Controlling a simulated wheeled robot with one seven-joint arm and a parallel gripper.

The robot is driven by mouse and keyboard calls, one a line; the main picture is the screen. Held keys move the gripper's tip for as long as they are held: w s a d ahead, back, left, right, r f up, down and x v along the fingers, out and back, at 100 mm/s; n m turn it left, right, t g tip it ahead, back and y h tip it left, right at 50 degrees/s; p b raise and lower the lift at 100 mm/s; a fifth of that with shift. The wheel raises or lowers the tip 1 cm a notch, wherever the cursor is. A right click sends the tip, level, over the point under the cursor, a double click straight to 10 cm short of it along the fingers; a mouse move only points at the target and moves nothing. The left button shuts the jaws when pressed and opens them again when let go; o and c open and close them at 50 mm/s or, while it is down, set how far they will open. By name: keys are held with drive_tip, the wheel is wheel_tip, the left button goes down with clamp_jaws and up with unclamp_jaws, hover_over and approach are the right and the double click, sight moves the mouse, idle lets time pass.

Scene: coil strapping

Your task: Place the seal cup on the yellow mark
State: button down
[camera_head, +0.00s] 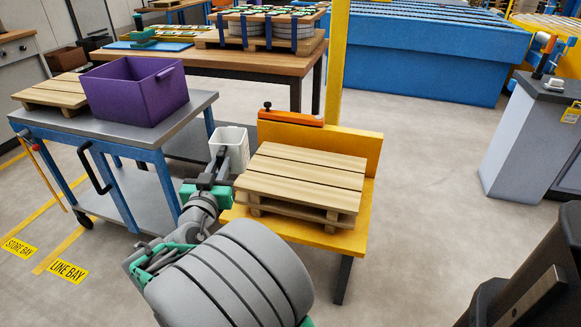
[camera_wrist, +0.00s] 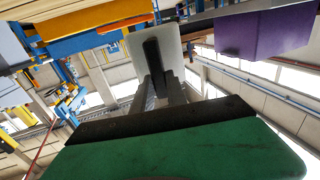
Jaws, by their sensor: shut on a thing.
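The seal cup, a white open-topped cup (camera_head: 237,141), is held off the floor between the blue cart and the yellow stand. My gripper (camera_head: 222,160) is shut on its near side, with a dark finger against the wall. In the wrist view the cup (camera_wrist: 174,47) is a pale shape at the ends of the fingers (camera_wrist: 153,58), and its inside is hidden. I cannot tell which yellow surface is the mark; yellow floor labels, LINE BAY (camera_head: 69,271) and STORE BAY (camera_head: 19,248), lie at the lower left.
The yellow stand (camera_head: 366,215) carries a wooden pallet (camera_head: 305,178) and an orange tool (camera_head: 290,117), close right of the cup. The blue cart (camera_head: 190,108) holds a purple bin (camera_head: 140,98) and a small pallet (camera_head: 53,93). A loaded workbench (camera_head: 270,65) stands behind.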

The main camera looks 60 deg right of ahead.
drive_tip(key=s+d+m+g+h, duration=0.1)
drive_tip(key=s+d+m+g, duration=0.25)
drive_tip(key=s+d, duration=0.45)
drive_tip(key=shift+n+g, duration=0.25)
drive_tip(key=shift+n, duration=0.2)
drive_tip(key=d+f+b, duration=0.2)
drive_tip(key=d+f, duration=0.4)
drive_tip(key=d+f+b, duration=0.2)
drive_tip(key=d+f, duration=0.4)
drive_tip(key=d, duration=0.1)
drive_tip(key=shift+f, duration=0.2)
drive_tip(key=shift+f+b, duration=0.35)
drive_tip(key=shift+f, duration=0.1)
drive_tip(key=c, duration=1.3)
unclamp_jaws()
drive_tip(key=shift+r, duration=0.1)
drive_tip(key=shift+c, duration=0.2)
